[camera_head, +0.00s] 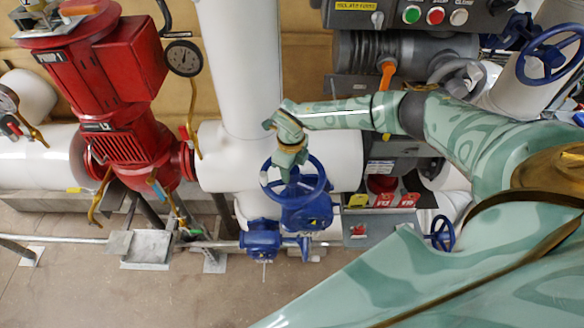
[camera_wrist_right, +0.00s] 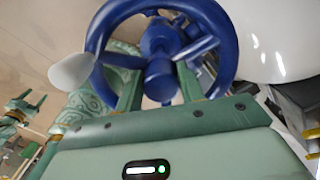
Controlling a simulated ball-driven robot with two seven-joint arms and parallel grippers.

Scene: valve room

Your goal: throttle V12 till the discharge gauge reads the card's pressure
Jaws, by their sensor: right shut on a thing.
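A blue valve handwheel (camera_head: 318,185) sits on a blue valve body (camera_head: 306,214) below the white pipes in the head view. I cannot read a V12 mark on it. My right gripper (camera_head: 290,172) is shut on the handwheel from above. I cannot pick out the card. A small green gripper shape (camera_wrist_right: 22,110), likely my left gripper, shows in the right wrist view.
A red pump (camera_head: 128,145) stands left. Another blue handwheel (camera_head: 551,54) is at upper right, and a small one (camera_head: 442,232) at lower right. Bare floor (camera_head: 130,285) lies in front.

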